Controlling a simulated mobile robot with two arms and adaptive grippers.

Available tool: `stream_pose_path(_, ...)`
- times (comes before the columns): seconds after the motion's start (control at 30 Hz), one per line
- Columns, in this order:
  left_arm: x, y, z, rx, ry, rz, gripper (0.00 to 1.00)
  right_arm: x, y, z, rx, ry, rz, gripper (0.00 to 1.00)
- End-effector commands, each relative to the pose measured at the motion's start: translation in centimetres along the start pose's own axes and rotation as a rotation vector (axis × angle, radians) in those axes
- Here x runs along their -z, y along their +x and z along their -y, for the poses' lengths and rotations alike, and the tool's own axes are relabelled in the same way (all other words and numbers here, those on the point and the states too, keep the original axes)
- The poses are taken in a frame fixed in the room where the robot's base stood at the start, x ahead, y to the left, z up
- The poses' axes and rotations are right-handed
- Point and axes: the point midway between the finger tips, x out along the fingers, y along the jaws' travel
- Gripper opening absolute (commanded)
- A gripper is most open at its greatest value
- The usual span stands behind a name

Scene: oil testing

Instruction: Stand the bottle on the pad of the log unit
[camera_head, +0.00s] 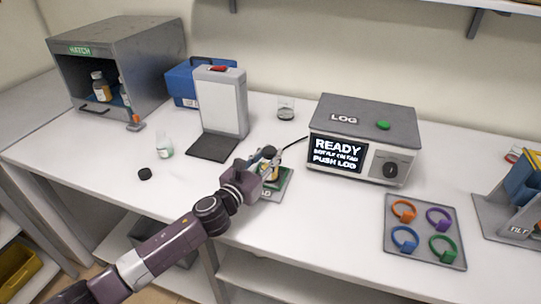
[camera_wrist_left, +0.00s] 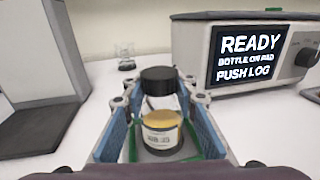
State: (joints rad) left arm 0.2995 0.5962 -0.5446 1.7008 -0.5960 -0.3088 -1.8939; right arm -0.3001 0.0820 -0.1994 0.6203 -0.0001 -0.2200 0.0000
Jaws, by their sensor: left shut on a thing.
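The bottle (camera_wrist_left: 163,125) has a black cap, a pale label and amber contents, and stands upright between the blue-lined fingers of my left gripper (camera_wrist_left: 158,120). In the head view my left gripper (camera_head: 270,163) hides most of the bottle. The gripper is shut on it, over the pad (camera_head: 281,188), a grey plate with a green top at the log unit's front left. Green also shows under the bottle in the wrist view. I cannot tell whether the bottle's base touches the pad. The log unit (camera_head: 362,125) has a green button and reads READY, BOTTLE ON PAD, PUSH LOG. My right gripper is not in view.
A white panel stand (camera_head: 222,105), a glass beaker (camera_head: 286,110) and a blue box (camera_head: 186,84) stand behind. An open small bottle (camera_head: 164,147) and a loose black cap (camera_head: 145,173) are left. A tray of coloured rings (camera_head: 425,256) lies right. The grey hatch (camera_head: 150,55) is far left.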

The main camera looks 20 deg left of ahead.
Motion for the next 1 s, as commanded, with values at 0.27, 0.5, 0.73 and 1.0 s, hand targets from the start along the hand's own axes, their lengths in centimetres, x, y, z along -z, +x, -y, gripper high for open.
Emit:
stream_pose_path(0.27, 0.3, 0.0, 0.0, 0.0, -0.001, -0.001, 0.32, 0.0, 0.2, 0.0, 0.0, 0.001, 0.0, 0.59)
stream_pose_path(0.5, 0.3, 0.0, 0.0, 0.0, -0.001, -0.001, 0.44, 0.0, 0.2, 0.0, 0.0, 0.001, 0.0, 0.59)
stream_pose_path(0.73, -0.3, 0.0, 0.0, 0.0, 0.0, 0.0, 0.44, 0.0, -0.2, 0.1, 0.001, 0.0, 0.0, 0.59)
stream_pose_path(1.0, 0.3, -3.9, 0.0, 0.001, 0.001, -0.004, 0.44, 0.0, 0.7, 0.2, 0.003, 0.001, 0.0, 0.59)
